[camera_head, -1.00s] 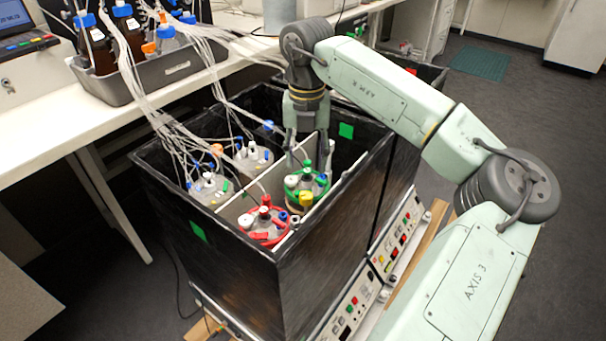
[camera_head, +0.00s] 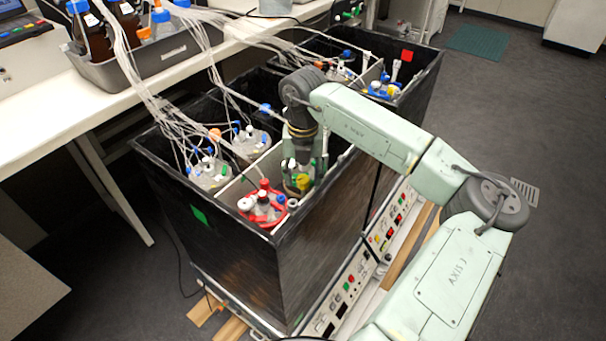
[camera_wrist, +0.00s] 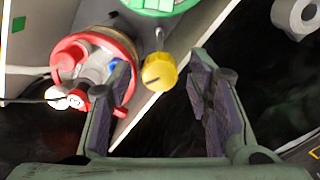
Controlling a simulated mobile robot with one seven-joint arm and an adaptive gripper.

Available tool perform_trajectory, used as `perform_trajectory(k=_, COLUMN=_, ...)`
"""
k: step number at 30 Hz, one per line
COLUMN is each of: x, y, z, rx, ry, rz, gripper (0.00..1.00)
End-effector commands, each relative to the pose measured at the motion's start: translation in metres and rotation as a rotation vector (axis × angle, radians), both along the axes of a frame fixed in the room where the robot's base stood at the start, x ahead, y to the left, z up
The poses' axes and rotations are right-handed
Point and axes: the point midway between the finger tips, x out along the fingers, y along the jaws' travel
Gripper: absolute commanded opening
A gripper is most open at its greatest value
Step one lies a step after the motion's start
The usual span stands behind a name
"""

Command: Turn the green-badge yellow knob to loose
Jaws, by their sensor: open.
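The yellow knob (camera_wrist: 159,71) has a dark line across its face and sits on a short stem at the edge of the green-ringed vessel (camera_wrist: 165,4). It also shows in the head view (camera_head: 303,183), partly behind my gripper. The black bin (camera_head: 240,262) holding this vessel carries a green badge (camera_head: 199,215). My gripper (camera_wrist: 160,108) is open and empty. In the wrist view its two fingers lie on either side of the knob, slightly nearer the camera, with gaps on both sides; contact is not visible. My arm hides much of the green-ringed vessel in the head view.
A red-ringed vessel (camera_wrist: 92,72) stands close by, overlapped by my left finger in the wrist view. A white divider (camera_head: 232,190) and the bin walls flank the vessels. Tubes run to other vessels (camera_head: 210,173). A red-badged bin (camera_head: 425,85) stands behind.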

Motion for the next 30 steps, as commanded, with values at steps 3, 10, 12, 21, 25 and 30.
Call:
perform_trajectory(k=3, x=0.0000, y=0.0000, z=0.0001, rx=0.000, ry=0.000, rz=0.000, gripper=0.45)
perform_trajectory(k=10, x=0.0000, y=0.0000, z=0.0004, rx=0.000, ry=0.000, rz=0.000, gripper=0.29)
perform_trajectory(k=12, x=0.0000, y=0.0000, z=0.0005, rx=0.000, ry=0.000, rz=0.000, gripper=0.25)
perform_trajectory(k=21, x=0.0001, y=0.0000, z=0.0006, rx=0.000, ry=0.000, rz=0.000, gripper=0.05)
perform_trajectory(k=25, x=0.0001, y=-0.0001, z=0.0006, rx=0.000, ry=0.000, rz=0.000, gripper=0.00)
perform_trajectory(k=30, x=0.0002, y=-0.0002, z=-0.0001, rx=-0.001, ry=-0.001, rz=0.011, gripper=0.00)
